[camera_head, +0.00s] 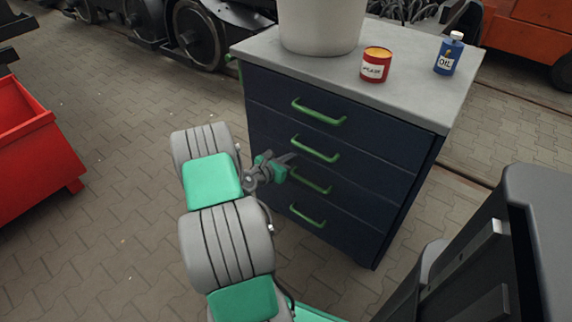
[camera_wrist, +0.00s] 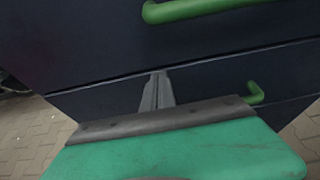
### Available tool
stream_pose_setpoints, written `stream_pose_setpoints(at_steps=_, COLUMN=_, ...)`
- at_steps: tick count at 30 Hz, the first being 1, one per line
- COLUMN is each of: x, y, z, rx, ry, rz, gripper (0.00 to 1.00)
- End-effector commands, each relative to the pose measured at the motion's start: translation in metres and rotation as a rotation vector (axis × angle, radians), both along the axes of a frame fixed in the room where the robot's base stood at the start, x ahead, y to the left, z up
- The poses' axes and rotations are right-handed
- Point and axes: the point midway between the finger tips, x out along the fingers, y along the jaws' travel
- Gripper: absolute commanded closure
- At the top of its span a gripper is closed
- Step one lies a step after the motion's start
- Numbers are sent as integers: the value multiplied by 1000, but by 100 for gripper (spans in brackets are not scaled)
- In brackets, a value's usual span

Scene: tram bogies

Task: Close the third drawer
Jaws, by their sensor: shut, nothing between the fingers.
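The dark blue cabinet (camera_head: 395,140) has a column of drawers with green handles. The third drawer's handle (camera_head: 311,181) shows just right of my gripper. The drawer fronts look flush or nearly so in the head view; I cannot tell a small gap. My gripper (camera_head: 292,158) is at the front of the cabinet, left of the second and third handles, fingers together and empty. In the wrist view my fingertips (camera_wrist: 158,76) point at the dark drawer front near a seam. A green handle (camera_wrist: 205,9) is above them and another (camera_wrist: 255,94) is to the right. Contact cannot be told.
On the grey cabinet top stand a pale bucket (camera_head: 322,22), a red can (camera_head: 375,65) and a blue oil bottle (camera_head: 448,54). A red bin (camera_head: 25,150) is at the left.

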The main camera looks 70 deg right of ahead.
Motion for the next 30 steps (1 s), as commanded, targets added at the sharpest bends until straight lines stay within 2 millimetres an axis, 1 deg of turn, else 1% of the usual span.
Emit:
stream_pose_setpoints(at_steps=1, x=5, y=-6, z=6, rx=-16, ry=-18, rz=7, gripper=100)
stream_pose_setpoints(at_steps=4, x=5, y=-7, z=7, rx=-17, ry=-19, rz=7, gripper=100)
stream_pose_setpoints(at_steps=8, x=8, y=5, z=9, rx=-15, ry=-18, rz=8, gripper=100)
stream_pose_setpoints(at_steps=11, x=10, y=27, z=9, rx=-9, ry=-9, rz=9, gripper=100)
stream_pose_setpoints(at_steps=13, x=12, y=46, z=10, rx=-8, ry=-3, rz=9, gripper=100)
stream_pose_setpoints(at_steps=18, x=23, y=92, z=24, rx=-8, ry=-2, rz=8, gripper=100)
stream_pose_setpoints(at_steps=21, x=27, y=113, z=29, rx=-8, ry=-2, rz=6, gripper=100)
stream_pose_setpoints(at_steps=25, x=30, y=129, z=33, rx=-6, ry=-2, rz=1, gripper=100)
stream_pose_setpoints(at_steps=29, x=30, y=134, z=34, rx=-7, ry=-6, rz=-4, gripper=100)
stream_pose_setpoints(at_steps=30, x=32, y=135, z=38, rx=-4, ry=-27, rz=-10, gripper=100)
